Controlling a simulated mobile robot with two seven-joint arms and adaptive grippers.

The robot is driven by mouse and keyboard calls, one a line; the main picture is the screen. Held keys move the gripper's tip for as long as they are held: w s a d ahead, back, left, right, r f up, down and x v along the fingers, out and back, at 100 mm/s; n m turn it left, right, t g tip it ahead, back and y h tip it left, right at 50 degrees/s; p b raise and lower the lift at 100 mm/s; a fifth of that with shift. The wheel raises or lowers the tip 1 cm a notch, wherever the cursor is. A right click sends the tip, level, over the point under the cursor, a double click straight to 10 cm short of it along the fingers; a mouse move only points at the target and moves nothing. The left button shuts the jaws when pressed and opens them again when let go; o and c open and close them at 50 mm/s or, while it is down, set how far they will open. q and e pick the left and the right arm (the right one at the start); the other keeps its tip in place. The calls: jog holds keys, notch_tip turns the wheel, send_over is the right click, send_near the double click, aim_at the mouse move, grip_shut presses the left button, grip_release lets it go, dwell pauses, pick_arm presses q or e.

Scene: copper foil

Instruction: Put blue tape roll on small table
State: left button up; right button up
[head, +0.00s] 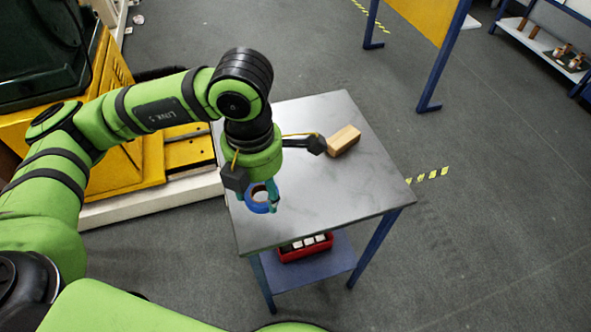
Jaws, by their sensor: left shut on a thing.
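The small table (345,195) has a grey metal top and blue legs and stands in the middle of the head view. My left gripper (269,193) points down over the left part of the tabletop. It is shut on the blue tape roll (256,207), a small ring that is partly hidden by the gripper. The roll is at or just above the tabletop; I cannot tell whether it touches. My right gripper is not in view.
A wooden block (344,140) lies on the tabletop, right of the gripper. A red bin (305,254) with pale items sits on the table's lower shelf. Yellow machinery (110,150) stands at left. The front and right tabletop is clear.

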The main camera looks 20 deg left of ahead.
pick_arm(q)
jog(key=p, duration=0.1)
send_over(291, 191)
notch_tip(291, 191, down, 5)
jog(key=shift+f, duration=0.2)
notch_tip(291, 191, down, 4)
jog(key=shift+f+p, duration=0.1)
jog(key=shift+p, duration=0.5)
jog(key=o, duration=0.7)
jog(key=shift+f, duration=0.15)
jog(key=o, duration=0.5)
jog(key=shift+c, duration=0.2)
